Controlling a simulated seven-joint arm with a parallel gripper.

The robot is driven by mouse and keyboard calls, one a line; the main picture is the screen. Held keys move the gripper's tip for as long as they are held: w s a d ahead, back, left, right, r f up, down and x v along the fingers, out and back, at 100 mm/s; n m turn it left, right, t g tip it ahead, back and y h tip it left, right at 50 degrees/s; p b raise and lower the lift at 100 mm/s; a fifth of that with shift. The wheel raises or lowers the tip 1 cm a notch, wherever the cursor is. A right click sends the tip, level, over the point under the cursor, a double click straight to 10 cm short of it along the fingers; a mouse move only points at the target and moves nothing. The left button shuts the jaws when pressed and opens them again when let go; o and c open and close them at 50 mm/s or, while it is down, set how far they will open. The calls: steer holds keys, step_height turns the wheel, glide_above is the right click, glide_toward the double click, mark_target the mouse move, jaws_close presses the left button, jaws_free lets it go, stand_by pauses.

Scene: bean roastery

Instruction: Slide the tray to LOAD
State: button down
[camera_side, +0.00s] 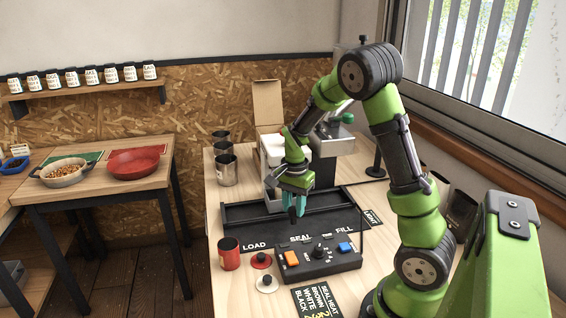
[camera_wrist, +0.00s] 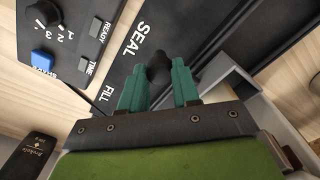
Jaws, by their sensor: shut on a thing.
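My gripper (camera_side: 293,208) is above the front of the black slide track (camera_side: 240,213), by the SEAL label. In the wrist view its teal fingers (camera_wrist: 159,72) are shut on a dark knob (camera_wrist: 158,65), which looks like the tray's handle. The tray (camera_wrist: 228,84) shows there as a light grey edge beside the fingers. In the side view most of the tray is hidden behind my gripper. The LOAD label (camera_side: 255,246) is at the left end of the track's front, SEAL in the middle and FILL to the right.
A control box (camera_side: 318,262) with orange and blue buttons stands just in front of the track. A red cup (camera_side: 229,253) and red and white round pieces sit near LOAD. Metal cups (camera_side: 226,170) stand behind the track's left end. The track's left part looks clear.

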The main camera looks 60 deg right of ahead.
steer(key=w+a, duration=0.8)
steer(key=a, duration=0.1)
steer(key=shift+w, duration=0.4)
steer(key=c, duration=1)
jaws_free()
steer(key=shift+w, duration=0.1)
steer(key=shift+o, duration=1)
steer(key=shift+d, duration=0.1)
step_height(320, 180, up, 17)
